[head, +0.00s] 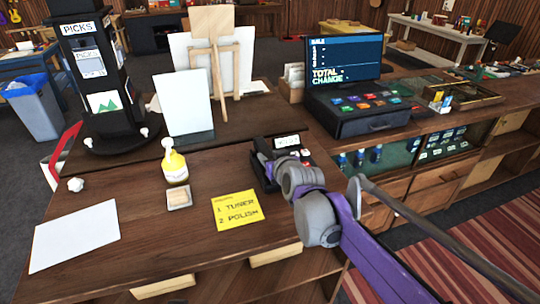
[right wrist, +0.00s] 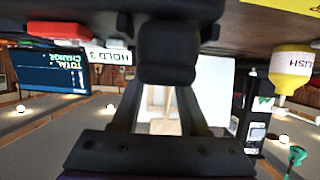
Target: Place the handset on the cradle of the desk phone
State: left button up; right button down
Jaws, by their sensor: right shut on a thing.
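The desk phone (head: 287,141) stands on the wooden counter in the head view, largely hidden behind my right arm; its small white display shows. In the right wrist view, which is upside down, its label (right wrist: 108,56) reads HOLD 3. My right gripper (right wrist: 165,88) is shut on the black handset (right wrist: 166,45), whose dark end fills the top middle of that view. In the head view my right gripper (head: 280,168) is over the phone. My left gripper is not in view.
The cash register (head: 355,105) stands behind to the right. Bare counter lies around the note.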

jog(key=shift+f, duration=0.25)
jog(key=shift+c, duration=1.7)
grip_release()
jog(key=shift+s, duration=0.1)
jog(key=v, duration=1)
jog(key=shift+s, duration=0.3)
jog(key=shift+d+r, duration=0.1)
